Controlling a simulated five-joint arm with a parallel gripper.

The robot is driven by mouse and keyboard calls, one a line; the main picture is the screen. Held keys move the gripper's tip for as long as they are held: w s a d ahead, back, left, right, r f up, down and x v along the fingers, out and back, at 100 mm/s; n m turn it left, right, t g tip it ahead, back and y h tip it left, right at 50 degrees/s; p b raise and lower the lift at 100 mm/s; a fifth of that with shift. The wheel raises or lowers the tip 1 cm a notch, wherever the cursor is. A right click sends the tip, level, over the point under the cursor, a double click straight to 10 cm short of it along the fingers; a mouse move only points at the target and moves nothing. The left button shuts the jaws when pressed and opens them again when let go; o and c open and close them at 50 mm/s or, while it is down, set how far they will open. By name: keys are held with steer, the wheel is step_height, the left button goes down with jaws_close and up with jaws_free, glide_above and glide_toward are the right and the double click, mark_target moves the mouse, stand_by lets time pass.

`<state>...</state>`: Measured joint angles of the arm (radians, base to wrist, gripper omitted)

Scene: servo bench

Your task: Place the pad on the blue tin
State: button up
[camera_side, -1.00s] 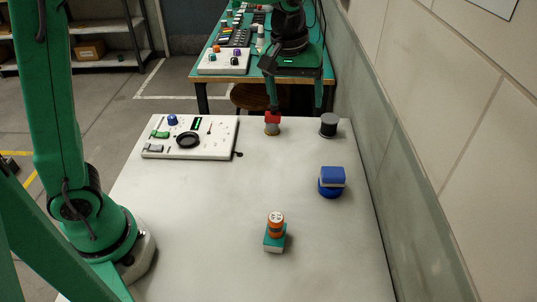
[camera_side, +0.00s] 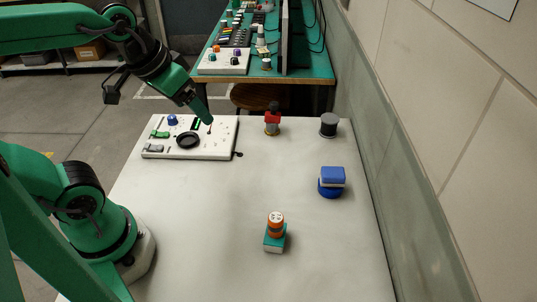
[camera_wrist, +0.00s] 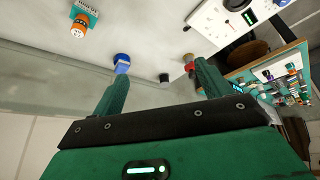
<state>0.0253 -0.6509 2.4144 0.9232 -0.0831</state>
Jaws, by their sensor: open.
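A blue block with a pale lower layer (camera_side: 332,174), which looks like the pad, lies on top of the round blue tin (camera_side: 330,190) at the right of the table. In the wrist view they show as one small blue shape (camera_wrist: 122,62) near a fingertip. My gripper (camera_side: 206,115) is open and empty, in the air over the white panel, apart from the blue tin. Its two fingers show spread in the wrist view (camera_wrist: 162,73).
A red block with a dark knob (camera_side: 272,116) sits on a tan tin (camera_side: 271,130) at the back. A dark grey cylinder (camera_side: 329,124) stands at the back right. The white panel (camera_side: 220,145) with fittings is back left. The table's middle is clear.

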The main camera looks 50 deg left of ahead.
steer(key=shift+s+a+f+m, duration=0.15)
steer(key=shift+s+f, duration=0.15)
steer(key=shift+s, duration=0.25)
steer(key=shift+s+a+f+m, duration=0.15)
steer(key=shift+s+f, duration=0.15)
steer(key=shift+s, duration=0.2)
stand_by(0.5)
